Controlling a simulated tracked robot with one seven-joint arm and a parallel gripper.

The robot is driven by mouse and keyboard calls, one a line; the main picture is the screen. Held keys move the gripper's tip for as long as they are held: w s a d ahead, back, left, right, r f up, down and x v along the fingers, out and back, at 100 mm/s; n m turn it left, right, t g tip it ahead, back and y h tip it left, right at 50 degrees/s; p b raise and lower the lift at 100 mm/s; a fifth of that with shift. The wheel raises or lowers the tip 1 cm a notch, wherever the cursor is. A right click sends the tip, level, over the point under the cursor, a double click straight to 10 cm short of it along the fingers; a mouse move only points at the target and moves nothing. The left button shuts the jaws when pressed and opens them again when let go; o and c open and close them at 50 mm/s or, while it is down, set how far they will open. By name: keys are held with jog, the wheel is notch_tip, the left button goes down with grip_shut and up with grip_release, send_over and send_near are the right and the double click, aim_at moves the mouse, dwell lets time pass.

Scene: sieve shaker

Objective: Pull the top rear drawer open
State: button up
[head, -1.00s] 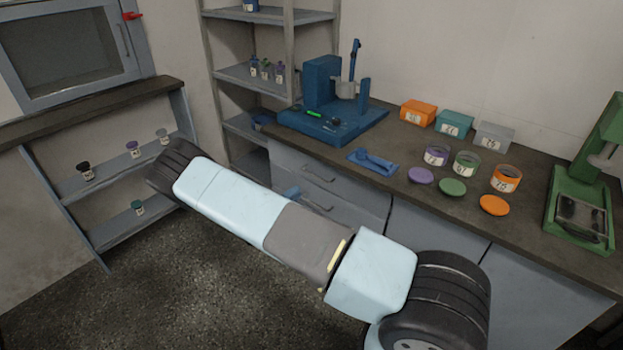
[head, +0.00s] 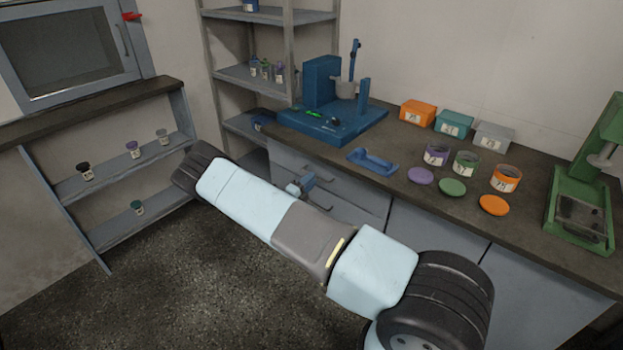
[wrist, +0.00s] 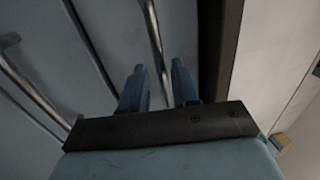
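The top rear drawer (head: 352,192) is the grey upper front under the counter's far left end. Its front looks flush with the cabinet. Its bar handle (wrist: 153,35) shows in the wrist view, running down toward the gap between my two blue fingers. My gripper (head: 303,186) is at this handle in the head view, and its fingers also show in the wrist view (wrist: 158,85). The fingers are apart, one on each side of the handle's line, with no visible grip on it. The handle's near end is hidden or ends between the fingertips.
A lower drawer handle (wrist: 28,85) runs at the left in the wrist view. The dark counter edge (wrist: 219,50) lies close to the right finger. The blue shaker (head: 325,120), a blue holder (head: 372,161), jars and lids stand on the counter (head: 400,212). Floor space is open at the lower left.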

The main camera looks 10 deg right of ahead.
jog(key=shift+x, duration=1.4)
grip_shut()
